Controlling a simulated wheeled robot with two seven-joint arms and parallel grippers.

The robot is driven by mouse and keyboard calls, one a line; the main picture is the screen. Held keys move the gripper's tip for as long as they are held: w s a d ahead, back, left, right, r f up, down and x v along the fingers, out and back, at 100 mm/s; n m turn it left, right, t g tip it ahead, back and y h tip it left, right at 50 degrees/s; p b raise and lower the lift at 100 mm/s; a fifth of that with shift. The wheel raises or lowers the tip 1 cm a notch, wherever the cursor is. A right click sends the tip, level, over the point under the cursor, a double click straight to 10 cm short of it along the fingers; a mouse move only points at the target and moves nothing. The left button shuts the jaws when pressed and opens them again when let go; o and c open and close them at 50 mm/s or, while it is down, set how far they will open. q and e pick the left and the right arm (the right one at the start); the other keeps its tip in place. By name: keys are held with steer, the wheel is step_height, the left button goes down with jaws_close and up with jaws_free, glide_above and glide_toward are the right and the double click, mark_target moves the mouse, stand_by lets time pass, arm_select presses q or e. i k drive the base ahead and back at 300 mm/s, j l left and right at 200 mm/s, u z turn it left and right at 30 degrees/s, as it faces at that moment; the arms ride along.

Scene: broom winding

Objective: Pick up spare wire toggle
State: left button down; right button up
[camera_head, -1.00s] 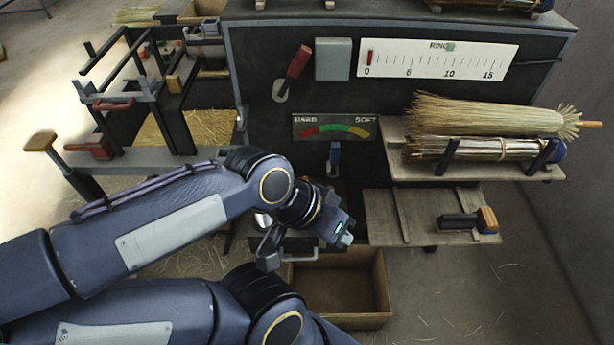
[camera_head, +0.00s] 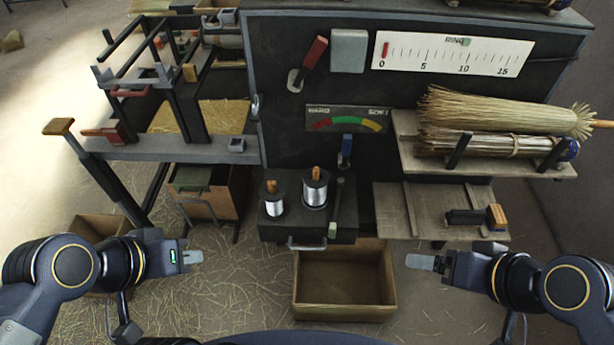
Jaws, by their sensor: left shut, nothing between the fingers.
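Two spools of silvery wire stand on a dark drawer-like shelf (camera_head: 345,229) at the middle. The smaller left spool (camera_head: 274,207) has a small orange-brown wooden toggle (camera_head: 271,186) on top. The larger spool (camera_head: 315,192) beside it has a similar toggle (camera_head: 316,172). I cannot tell which one is the spare. My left gripper (camera_head: 191,257) is shut and empty, left of and nearer than the spools. My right gripper (camera_head: 422,262) is at the right, apart from everything; its finger gap does not show clearly.
An open, empty wooden box (camera_head: 345,312) sits below the shelf. A dark lever with a pale green end (camera_head: 333,229) stands right of the spools. A broom (camera_head: 495,112) lies on the right shelf. A brush-like block (camera_head: 495,216) lies on the lower right board.

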mark_target(316, 171)
steer(key=i+l, duration=0.15)
steer(key=i+l+u, duration=0.15)
steer(key=l, duration=0.25)
steer(key=u, duration=1.6)
